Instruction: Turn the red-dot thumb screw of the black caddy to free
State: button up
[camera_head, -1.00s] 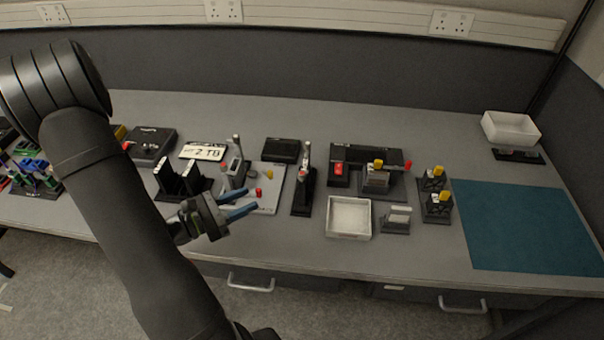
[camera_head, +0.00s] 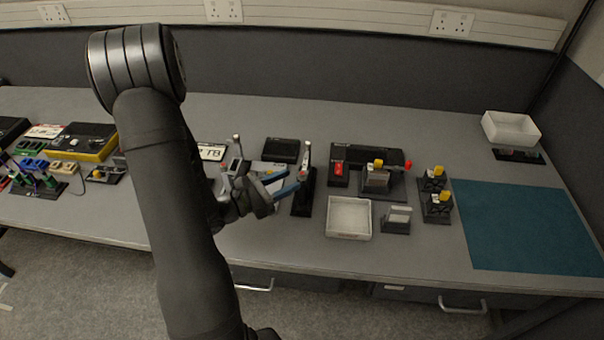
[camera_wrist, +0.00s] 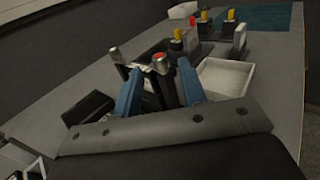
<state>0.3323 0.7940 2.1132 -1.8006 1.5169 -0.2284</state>
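A slim black stand with an upright post (camera_head: 305,190) stands on the bench just right of my gripper (camera_head: 284,182). In the wrist view, a red-dotted round top (camera_wrist: 160,57) on a post shows in the gap between my two blue fingers; it looks like the thumb screw of this stand, which I take as the black caddy. My gripper is open, its fingers apart and pointing right. I cannot tell whether they touch the post. The screw's lower part is hidden or too dark to make out.
A grey-topped post (camera_wrist: 117,56) rises left of the fingers in the wrist view. A white tray (camera_head: 348,232) lies to the right, with a black block with red and yellow knobs (camera_head: 376,180) behind it. A teal mat (camera_head: 525,225) lies clear at far right.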

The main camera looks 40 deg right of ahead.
aim_at(302, 173)
jog(key=shift+s+d, duration=0.15)
jog(key=shift+d, duration=1.2)
jog(key=shift+s+d, duration=0.1)
jog(key=shift+d, duration=1.2)
grip_shut()
